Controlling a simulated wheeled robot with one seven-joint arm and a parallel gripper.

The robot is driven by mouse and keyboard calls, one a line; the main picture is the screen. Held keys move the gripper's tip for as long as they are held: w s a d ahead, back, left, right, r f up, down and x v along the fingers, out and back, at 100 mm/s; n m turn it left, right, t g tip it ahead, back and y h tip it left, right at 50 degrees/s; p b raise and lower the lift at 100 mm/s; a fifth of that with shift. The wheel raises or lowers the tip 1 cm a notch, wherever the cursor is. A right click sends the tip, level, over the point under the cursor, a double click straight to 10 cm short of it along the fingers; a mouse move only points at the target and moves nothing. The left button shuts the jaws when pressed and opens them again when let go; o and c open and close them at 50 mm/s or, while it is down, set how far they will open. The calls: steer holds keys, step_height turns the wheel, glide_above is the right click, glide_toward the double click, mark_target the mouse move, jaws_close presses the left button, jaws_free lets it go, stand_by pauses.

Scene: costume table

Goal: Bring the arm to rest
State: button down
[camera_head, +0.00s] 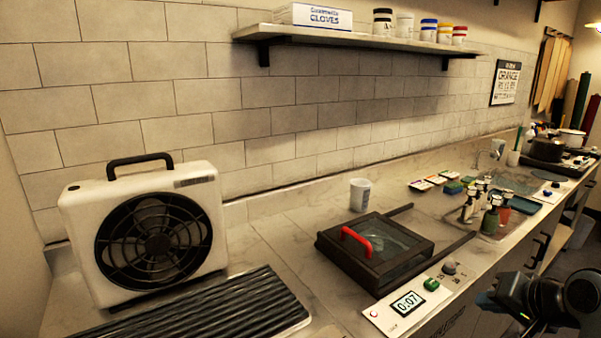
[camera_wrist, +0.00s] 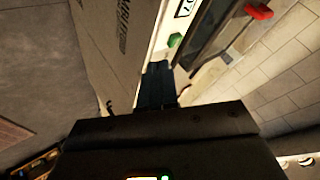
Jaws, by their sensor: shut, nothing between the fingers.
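My gripper (camera_wrist: 158,72) shows in the wrist view as two dark fingers side by side, shut with nothing between them. Past the fingertips are the counter's front face and a pale panel with a green button (camera_wrist: 176,40). The fingers appear apart from the panel, though the gap is hard to judge. In the head view, part of my dark arm (camera_head: 540,300) is at the lower right, in front of the counter edge. I cannot make out the fingertips there.
A dark glass-lidded box (camera_head: 395,268) with a red handle (camera_head: 356,241) sits near the counter's front edge, beside a timer panel (camera_head: 408,303) reading 0:07. A fan (camera_head: 150,235) and ribbed rack (camera_head: 215,308) stand left. Bottles (camera_head: 490,222) stand right. A shelf (camera_head: 350,38) hangs above.

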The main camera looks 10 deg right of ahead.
steer(key=s+a+f+n+t, duration=0.1)
steer(key=s+a+f, duration=0.45)
steer(key=a, duration=0.35)
steer(key=s+a+f+n+t, duration=0.15)
steer(key=s+a+f, duration=0.25)
steer(key=s+a, duration=0.4)
steer(key=s+a+r+n+t, duration=0.1)
steer(key=s+a+r+n, duration=0.1)
steer(key=s, duration=0.5)
steer(key=s+a+r+n+t, duration=0.1)
steer(key=s+a+r+n, duration=0.1)
steer(key=s, duration=0.6)
steer(key=s+a+r+n+t, duration=0.1)
steer(key=s+a+r+n, duration=0.1)
steer(key=s+r, duration=0.3)
steer(key=s+n+b, duration=0.1)
steer(key=s, duration=0.1)
steer(key=shift+s+r+y, duration=0.2)
steer(key=shift+s+y, duration=0.1)
steer(key=shift+s, duration=0.05)
stand_by(3.8)
